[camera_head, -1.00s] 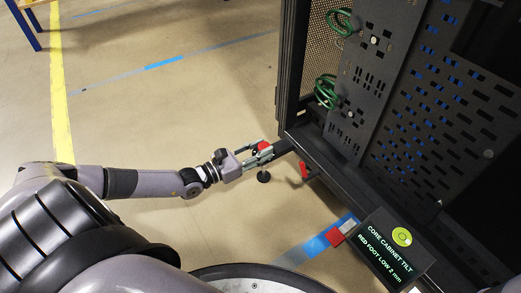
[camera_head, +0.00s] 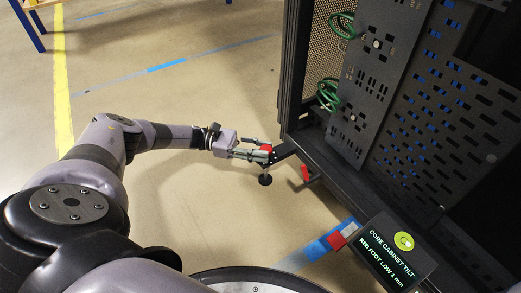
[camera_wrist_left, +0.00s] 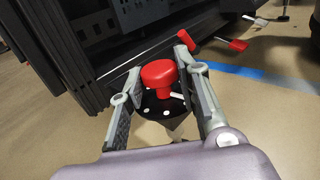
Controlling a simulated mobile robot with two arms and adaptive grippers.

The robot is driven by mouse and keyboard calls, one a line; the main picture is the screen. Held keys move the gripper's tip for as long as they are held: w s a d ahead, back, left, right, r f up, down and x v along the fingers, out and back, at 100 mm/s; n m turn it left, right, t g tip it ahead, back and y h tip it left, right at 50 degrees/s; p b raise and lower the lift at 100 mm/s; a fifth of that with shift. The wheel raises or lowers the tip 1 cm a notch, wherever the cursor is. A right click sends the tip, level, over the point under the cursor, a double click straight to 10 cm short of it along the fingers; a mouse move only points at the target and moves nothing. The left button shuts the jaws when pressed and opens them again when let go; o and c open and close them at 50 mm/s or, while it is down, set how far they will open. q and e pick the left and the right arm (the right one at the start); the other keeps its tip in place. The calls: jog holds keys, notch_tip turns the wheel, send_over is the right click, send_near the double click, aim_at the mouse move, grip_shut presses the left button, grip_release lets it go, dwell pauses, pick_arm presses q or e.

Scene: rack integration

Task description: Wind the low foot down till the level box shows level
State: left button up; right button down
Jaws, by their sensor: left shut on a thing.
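The low foot has a red knob (camera_head: 267,148) on a short arm at the cabinet's near lower corner, and a dark round pad (camera_head: 265,180) below it at the floor. My left gripper (camera_head: 260,154) comes in from the left and is shut on the red knob. In the left wrist view the knob (camera_wrist_left: 158,75) sits between the two fingers, above a black disc with white dots (camera_wrist_left: 165,105). The level box (camera_head: 385,258) reads "CORE CABINET TILT, RED FOOT LOW 1 mm"; its round yellow-green vial (camera_head: 404,241) shows on top. My right gripper is out of view.
The dark cabinet (camera_head: 300,80) fills the right, with green cables (camera_head: 327,92) inside. Open floor spreads left.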

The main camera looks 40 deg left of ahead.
aim_at(262, 147)
pick_arm(q)
jog(key=shift+w+d+r+m+g+h, duration=0.1)
jog(key=shift+m+g+h, duration=0.15)
jog(key=shift+m+g, duration=0.45)
jog(key=shift+w+m+g+h, duration=0.1)
jog(key=shift+m+g+h, duration=0.25)
jog(key=shift+g, duration=0.65)
jog(key=o, duration=1.2)
jog(key=shift+r, duration=0.7)
notch_tip(262, 147, up, 8)
jog(key=shift+r, duration=0.25)
